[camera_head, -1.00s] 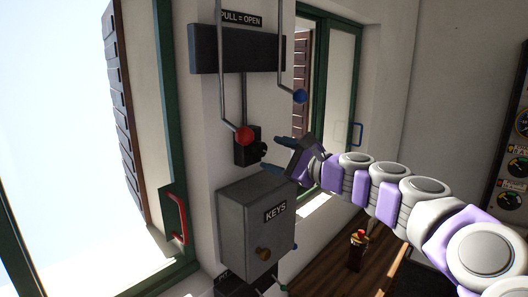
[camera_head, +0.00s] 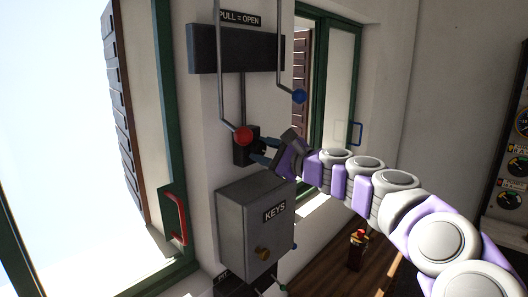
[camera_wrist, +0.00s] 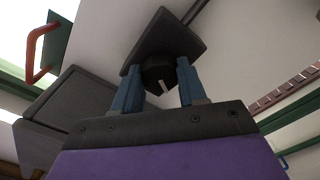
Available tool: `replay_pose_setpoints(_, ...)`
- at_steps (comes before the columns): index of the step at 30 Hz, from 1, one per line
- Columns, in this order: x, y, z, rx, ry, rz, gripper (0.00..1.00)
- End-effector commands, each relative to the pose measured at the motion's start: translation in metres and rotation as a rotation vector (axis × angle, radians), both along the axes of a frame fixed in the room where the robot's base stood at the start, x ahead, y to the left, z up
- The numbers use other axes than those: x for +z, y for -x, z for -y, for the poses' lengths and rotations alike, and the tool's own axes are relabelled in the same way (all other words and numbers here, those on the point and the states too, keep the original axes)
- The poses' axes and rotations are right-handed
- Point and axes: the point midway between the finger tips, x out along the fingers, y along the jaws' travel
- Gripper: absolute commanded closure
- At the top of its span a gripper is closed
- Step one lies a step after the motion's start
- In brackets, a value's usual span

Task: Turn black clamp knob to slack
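The black clamp knob (camera_wrist: 158,74) sits on a dark square block (camera_wrist: 165,38) on the wall. A short white mark on the knob's face shows in the wrist view. The block also shows in the head view (camera_head: 241,152), below the grey box with a rod. My gripper (camera_head: 256,150) is at the block, and its blue fingers hide the knob there. In the wrist view my gripper's fingers (camera_wrist: 157,80) are apart, one on each side of the knob. I cannot tell whether they touch it. No slack marking is readable.
A grey KEYS box (camera_head: 246,230) is just below my gripper. Pull rods with a red ball (camera_head: 243,135) and a blue ball (camera_head: 299,96) hang close by. Left is an open green-framed window with a red handle (camera_head: 177,217). A wooden surface (camera_head: 335,272) lies below right.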

Motion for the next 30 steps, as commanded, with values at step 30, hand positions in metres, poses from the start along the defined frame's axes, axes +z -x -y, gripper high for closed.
replay_pose_setpoints(30, -0.0066, 0.0004, -0.001, 0.001, 0.216, 0.273, 0.89)
